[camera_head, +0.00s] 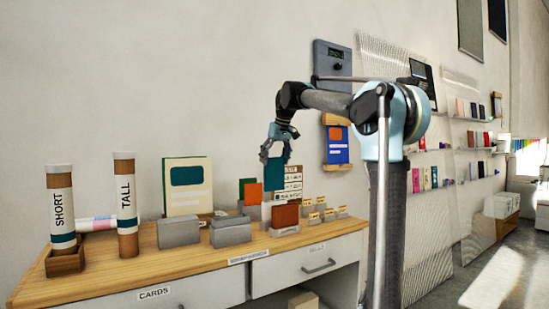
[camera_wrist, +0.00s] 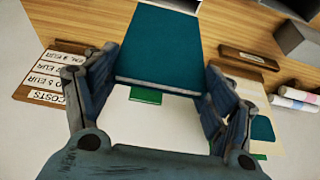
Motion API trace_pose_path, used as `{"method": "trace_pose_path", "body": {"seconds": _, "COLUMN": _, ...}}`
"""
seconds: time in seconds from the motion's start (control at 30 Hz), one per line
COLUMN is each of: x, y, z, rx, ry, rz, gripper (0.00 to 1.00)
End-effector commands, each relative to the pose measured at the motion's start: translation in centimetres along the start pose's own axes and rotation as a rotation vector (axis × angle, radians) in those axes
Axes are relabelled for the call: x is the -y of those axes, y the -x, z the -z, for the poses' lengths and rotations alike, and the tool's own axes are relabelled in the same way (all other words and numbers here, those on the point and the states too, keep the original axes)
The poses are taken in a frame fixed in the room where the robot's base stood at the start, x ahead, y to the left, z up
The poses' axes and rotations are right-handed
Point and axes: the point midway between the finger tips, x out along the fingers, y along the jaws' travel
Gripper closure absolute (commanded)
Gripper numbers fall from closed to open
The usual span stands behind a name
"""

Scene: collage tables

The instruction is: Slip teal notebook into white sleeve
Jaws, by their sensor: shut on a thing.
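A teal notebook (camera_wrist: 160,45) is held between the two fingers of my gripper (camera_wrist: 161,65) in the wrist view, its pale page edge facing the camera. In the head view, my gripper (camera_head: 279,140) points down and the notebook (camera_head: 273,174) hangs upright below it, above the back of the table. A plain white panel (camera_wrist: 158,122) shows between the fingers beneath the notebook, with a small green patch at its edge. I cannot tell whether this panel is the white sleeve. In the head view I cannot clearly pick out the sleeve.
The wooden table (camera_head: 120,276) carries a COSTS sign (camera_head: 293,180), green and orange cards (camera_head: 252,193), grey holders (camera_head: 230,232), a board with a teal picture (camera_head: 187,200), and SHORT (camera_head: 62,206) and TALL (camera_head: 126,205) tubes. The front left of the top is clear.

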Motion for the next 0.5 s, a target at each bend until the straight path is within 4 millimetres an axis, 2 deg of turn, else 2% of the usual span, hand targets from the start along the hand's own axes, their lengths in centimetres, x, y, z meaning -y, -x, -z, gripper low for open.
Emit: {"method": "trace_pose_path", "body": {"seconds": 0.5, "x": 0.0, "y": -2.9, "z": -1.2, "rx": 0.0, "ry": -0.001, "rz": 0.0, "gripper": 0.63}}
